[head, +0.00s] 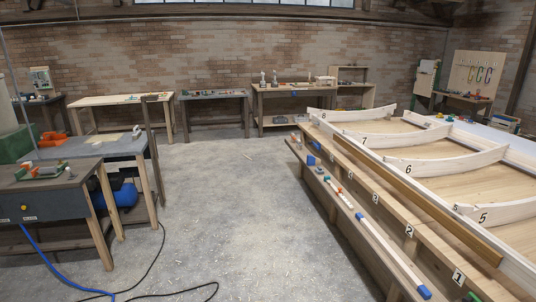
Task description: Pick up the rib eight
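Rib eight (352,117) is a pale, curved wooden piece marked 8 at its left end. It lies across the far end of the large wooden bench on the right, well away from me. Pale curved ribs marked 7 (385,138), 6 (435,165) and 5 (507,210) lie nearer on the same bench. Neither of my grippers shows in the head view.
The bench's lower front shelf (355,222) holds tools and a long pale bar with blue ends. Workbenches stand at left (50,180) and along the brick wall. The concrete floor (225,210) between is mostly clear; a blue hose (55,262) and black cable lie at lower left.

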